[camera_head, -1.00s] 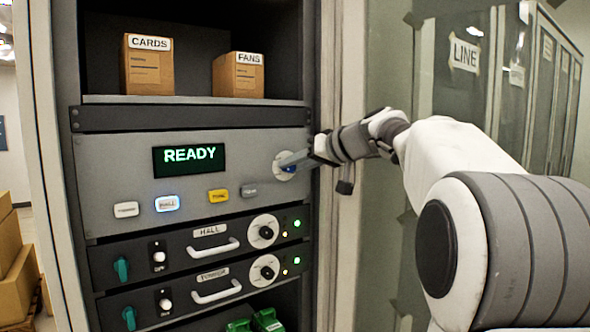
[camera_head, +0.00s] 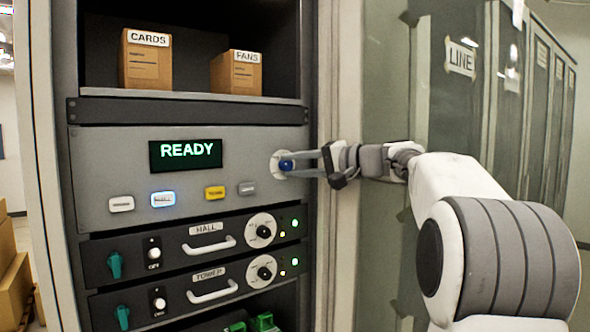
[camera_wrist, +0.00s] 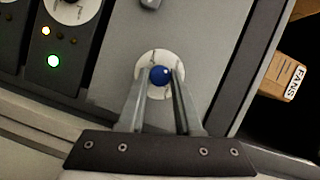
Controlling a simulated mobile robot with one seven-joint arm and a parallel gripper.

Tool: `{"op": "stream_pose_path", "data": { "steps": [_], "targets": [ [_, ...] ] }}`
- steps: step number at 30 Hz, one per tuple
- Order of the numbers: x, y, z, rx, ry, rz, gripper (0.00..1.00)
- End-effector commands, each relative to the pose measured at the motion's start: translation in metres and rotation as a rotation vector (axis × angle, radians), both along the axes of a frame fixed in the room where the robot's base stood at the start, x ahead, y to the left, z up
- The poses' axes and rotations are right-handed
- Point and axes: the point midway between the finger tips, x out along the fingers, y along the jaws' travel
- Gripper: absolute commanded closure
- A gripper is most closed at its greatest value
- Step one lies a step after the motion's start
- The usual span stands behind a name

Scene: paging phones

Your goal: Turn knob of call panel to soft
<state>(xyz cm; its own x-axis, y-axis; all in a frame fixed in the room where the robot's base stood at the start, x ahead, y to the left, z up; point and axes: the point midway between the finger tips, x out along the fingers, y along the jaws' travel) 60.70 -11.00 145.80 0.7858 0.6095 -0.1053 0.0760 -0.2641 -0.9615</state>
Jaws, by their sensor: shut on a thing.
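The call panel (camera_head: 108,165) is the grey rack unit with a green READY display (camera_head: 186,154). Its blue knob (camera_head: 286,165) sits on a round white dial at the panel's right end. It also shows in the wrist view, as a round blue cap (camera_wrist: 160,75) on the dial. My gripper (camera_head: 292,167) reaches in from the right, and its two fingers are closed on the sides of the knob. The wrist view shows a finger on each side of it (camera_wrist: 160,88). The dial's markings are too small to read.
Below the knob are the HALL unit (camera_head: 150,228) and TOWER unit (camera_head: 145,285), with handles, switches and dials. Buttons line the panel's lower edge, one of them lit blue-white (camera_head: 163,199). Boxes labelled CARDS (camera_head: 145,62) and FANS (camera_head: 236,75) stand on the shelf above.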

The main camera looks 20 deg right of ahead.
Motion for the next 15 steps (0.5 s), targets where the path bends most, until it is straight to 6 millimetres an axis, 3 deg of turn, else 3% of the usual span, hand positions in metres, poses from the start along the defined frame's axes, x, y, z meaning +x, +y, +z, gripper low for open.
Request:
{"op": "stream_pose_path", "data": {
  "steps": [15],
  "targets": [
    [0.0001, -0.0013, -0.0028, 0.246, 0.07, -0.002, 1.0]
  ]
}}
